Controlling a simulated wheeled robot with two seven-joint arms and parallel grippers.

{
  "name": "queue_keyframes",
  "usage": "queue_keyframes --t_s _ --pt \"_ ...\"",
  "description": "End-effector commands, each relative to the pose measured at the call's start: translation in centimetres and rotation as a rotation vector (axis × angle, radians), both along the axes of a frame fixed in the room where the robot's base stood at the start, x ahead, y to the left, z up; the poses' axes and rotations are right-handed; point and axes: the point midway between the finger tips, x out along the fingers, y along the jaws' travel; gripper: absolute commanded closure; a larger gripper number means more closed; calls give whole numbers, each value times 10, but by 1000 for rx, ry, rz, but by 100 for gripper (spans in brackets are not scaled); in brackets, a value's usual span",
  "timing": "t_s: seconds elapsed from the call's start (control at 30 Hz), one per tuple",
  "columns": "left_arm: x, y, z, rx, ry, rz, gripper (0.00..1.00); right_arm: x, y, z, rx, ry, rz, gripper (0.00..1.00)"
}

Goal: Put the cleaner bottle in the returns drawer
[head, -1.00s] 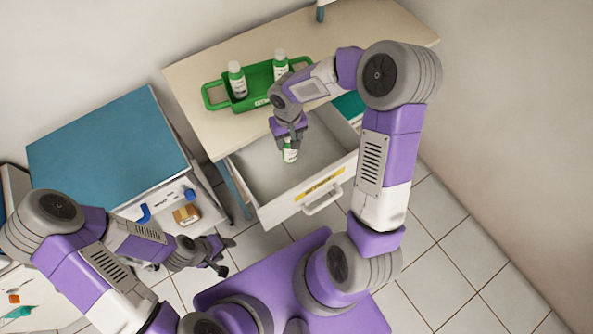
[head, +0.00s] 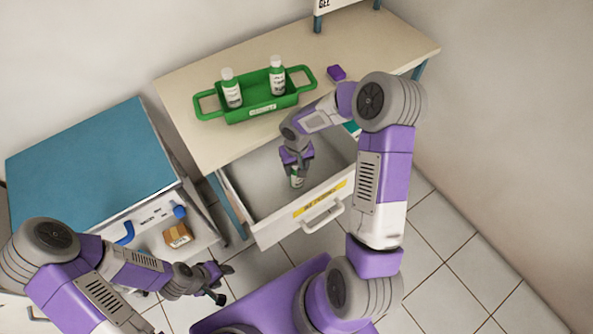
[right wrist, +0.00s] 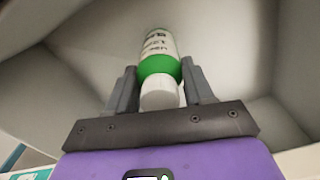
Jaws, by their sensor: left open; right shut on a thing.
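The cleaner bottle (head: 297,180), green and white with a white cap, is inside the open drawer (head: 277,222). In the right wrist view the bottle (right wrist: 158,62) lies between the fingers of my right gripper (right wrist: 160,88), which is shut on it near the cap. The right gripper (head: 297,168) points down into the drawer in the head view. I cannot tell whether the bottle touches the drawer floor. The drawer has a yellow label and a light handle on its front. My left gripper (head: 222,283) is open and empty, left of the drawer over the floor.
A green carrier (head: 262,111) with two similar bottles (head: 231,90) stands on the beige worktop (head: 190,80) above the drawer. A purple item (head: 336,73) lies to its right. A teal-topped cabinet (head: 85,160) with a small brown box (head: 178,235) stands at left.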

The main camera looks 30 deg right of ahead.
Motion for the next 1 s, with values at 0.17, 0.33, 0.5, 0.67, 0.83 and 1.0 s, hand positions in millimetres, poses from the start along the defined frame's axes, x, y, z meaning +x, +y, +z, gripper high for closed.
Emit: queue_keyframes --t_s 0.17,0.33,0.5,0.67,0.83,1.0 --pt "0 0 -9 0 0 0 49 0 0 -21 0 1 -1 86" --pt "0 0 -7 0 0 0 49 0 0 -19 0 0 -1 86" --pt "0 0 -12 0 0 0 49 0 0 -23 0 0 0 47" --pt "0 0 -10 0 0 0 49 0 0 -22 0 0 -1 23" --pt "0 0 -10 0 0 0 49 0 0 -22 0 1 -1 23" --pt "0 0 -8 0 0 0 49 0 0 -19 0 1 -1 23"
